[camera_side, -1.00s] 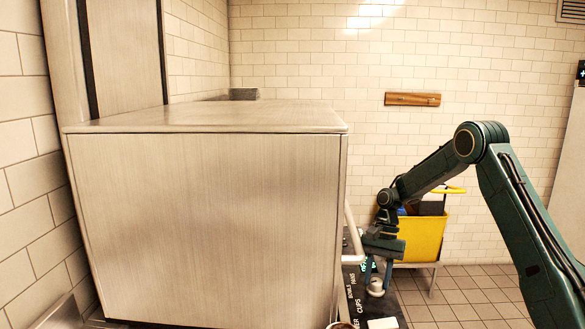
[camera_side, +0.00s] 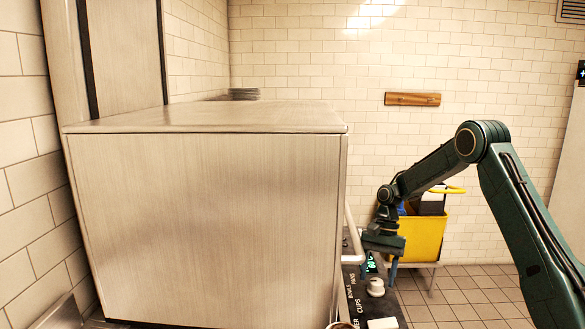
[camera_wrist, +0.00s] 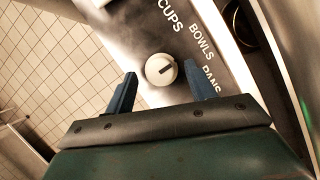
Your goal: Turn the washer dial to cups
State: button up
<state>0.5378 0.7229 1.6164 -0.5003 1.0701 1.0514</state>
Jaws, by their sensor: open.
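The washer dial is a round, pale knob (camera_side: 376,287) on a dark panel in the side view. It also shows in the wrist view (camera_wrist: 161,69), with a short dark pointer mark aimed right and slightly up, toward the BOWLS and PANS side. The word CUPS (camera_wrist: 171,15) is printed above and to the right of the dial. My gripper (camera_side: 380,269) is open and empty, just above the dial in the side view. In the wrist view its two blue fingers lie on either side of the dial, apart from it.
The large steel washer body (camera_side: 210,220) stands left of the panel, with a pale bar handle (camera_side: 354,236) close to my gripper. A yellow mop bucket (camera_side: 424,238) stands behind. A white block (camera_side: 382,323) is at the bottom, near the panel. Tiled floor at the right is clear.

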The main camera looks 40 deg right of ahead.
jog(key=v, duration=1)
jog(key=shift+r, duration=0.35)
jog(key=shift+d+r, duration=0.2)
dwell(0.4)
jog(key=shift+r, duration=0.1)
jog(key=s+m+t, duration=0.1)
jog(key=m, duration=0.1)
jog(key=s+d+r+m, duration=0.1)
jog(key=m, duration=0.1)
jog(key=shift+r+t, duration=0.25)
jog(key=shift+t, duration=0.15)
jog(key=shift+f, duration=0.2)
